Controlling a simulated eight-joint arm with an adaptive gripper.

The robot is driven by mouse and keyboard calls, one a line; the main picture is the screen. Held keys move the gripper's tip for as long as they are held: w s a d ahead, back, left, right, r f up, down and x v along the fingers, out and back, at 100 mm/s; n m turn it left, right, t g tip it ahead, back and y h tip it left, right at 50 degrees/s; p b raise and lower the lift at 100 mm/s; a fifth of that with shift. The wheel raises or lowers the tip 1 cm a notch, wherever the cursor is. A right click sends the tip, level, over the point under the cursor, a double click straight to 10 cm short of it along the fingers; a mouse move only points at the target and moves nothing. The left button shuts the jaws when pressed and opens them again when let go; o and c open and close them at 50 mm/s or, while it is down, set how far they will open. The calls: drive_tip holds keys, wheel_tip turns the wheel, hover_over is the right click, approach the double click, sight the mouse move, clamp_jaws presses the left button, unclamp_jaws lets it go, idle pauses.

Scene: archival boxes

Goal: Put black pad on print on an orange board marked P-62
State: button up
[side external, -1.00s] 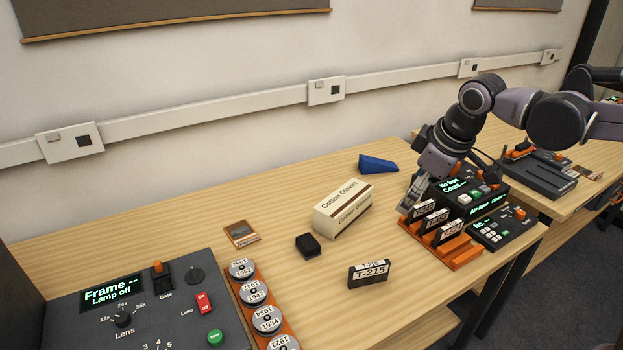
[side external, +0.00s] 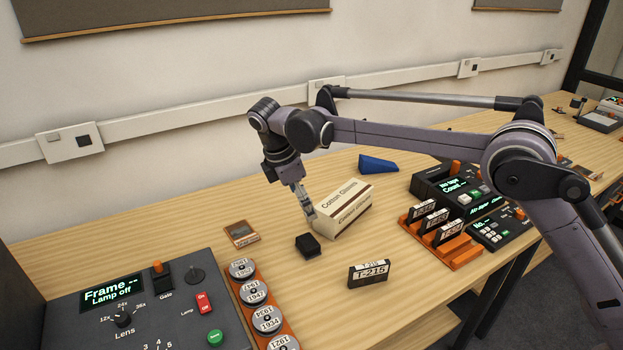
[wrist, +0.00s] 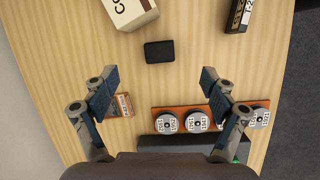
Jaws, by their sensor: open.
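The black pad (side external: 307,245) is a small dark block lying on the wooden table, left of the cotton gloves box. It also shows in the wrist view (wrist: 159,51), beyond and between my fingertips. A small print on an orange-brown board (side external: 241,234) lies flat to the pad's left; its marking is too small to read. In the wrist view the board (wrist: 124,104) is partly hidden behind my left finger. My gripper (side external: 310,214) is open and empty, above the table near the pad and the gloves box. Both spread fingers show in the wrist view (wrist: 159,82).
The cotton gloves box (side external: 343,211) stands close right of the pad. A T-215 cassette (side external: 368,273) stands in front. Several labelled film cans (side external: 254,292) sit in an orange rack beside the lens console (side external: 140,310). A blue wedge (side external: 378,163) lies behind.

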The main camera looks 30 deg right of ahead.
sight(308, 241)
drive_tip(key=shift+n+g+h, duration=0.3)
drive_tip(key=shift+n, duration=0.5)
drive_tip(key=f, duration=0.4)
drive_tip(key=d+f, duration=0.1)
drive_tip(key=f, duration=0.4)
drive_tip(key=w+f, duration=0.1)
drive_tip(key=f, duration=0.3)
drive_tip(key=shift+w+d+f, duration=0.1)
drive_tip(key=shift+d+f, duration=0.15)
drive_tip(key=shift+f, duration=0.1)
drive_tip(key=shift+c, duration=0.3)
drive_tip(key=c, duration=1.3)
